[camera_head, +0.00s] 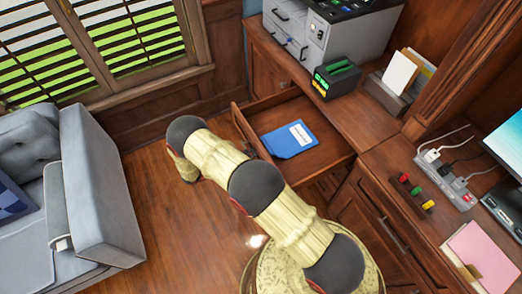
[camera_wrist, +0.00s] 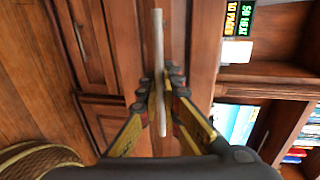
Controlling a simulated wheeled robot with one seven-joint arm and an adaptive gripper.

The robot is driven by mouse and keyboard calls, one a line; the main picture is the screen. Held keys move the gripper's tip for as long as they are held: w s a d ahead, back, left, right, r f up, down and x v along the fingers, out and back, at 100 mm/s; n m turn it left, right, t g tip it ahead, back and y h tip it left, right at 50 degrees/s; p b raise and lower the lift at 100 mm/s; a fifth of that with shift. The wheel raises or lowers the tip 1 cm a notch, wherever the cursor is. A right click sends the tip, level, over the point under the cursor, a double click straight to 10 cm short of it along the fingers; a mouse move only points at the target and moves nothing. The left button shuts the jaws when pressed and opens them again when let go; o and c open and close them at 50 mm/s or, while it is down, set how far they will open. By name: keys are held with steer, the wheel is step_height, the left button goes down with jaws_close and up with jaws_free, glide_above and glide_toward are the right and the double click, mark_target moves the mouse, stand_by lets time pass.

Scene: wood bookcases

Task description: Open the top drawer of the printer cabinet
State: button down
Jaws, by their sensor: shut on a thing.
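The top drawer (camera_head: 268,113) of the wooden printer cabinet (camera_head: 330,112) is pulled out in the head view. A blue folder with a white label (camera_head: 291,138) lies inside it. In the wrist view, my gripper (camera_wrist: 162,92) is shut on the pale bar handle (camera_wrist: 159,45) of the drawer front (camera_wrist: 188,40), with one finger on each side of the bar. In the head view my arm covers part of the drawer front, and the handle and fingertips are hidden.
A printer (camera_head: 335,35) and a black box with a lit display (camera_head: 337,82) stand on the cabinet. A grey sofa (camera_head: 95,190) is at the left. Wooden floor (camera_head: 165,225) lies clear between the sofa and my arm.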

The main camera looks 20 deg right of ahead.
steer(key=shift+f+v, duration=0.1)
steer(key=shift+v, duration=0.55)
steer(key=shift+f+v, duration=0.15)
steer(key=shift+v, duration=0.45)
steer(key=shift+a, duration=0.1)
steer(key=c, duration=2.3)
jaws_free()
steer(key=shift+w, duration=0.1)
steer(key=shift+a, duration=0.1)
steer(key=v, duration=1.1)
steer(key=shift+a+r, duration=0.1)
steer(key=shift+a, duration=0.25)
steer(key=shift+m, duration=0.3)
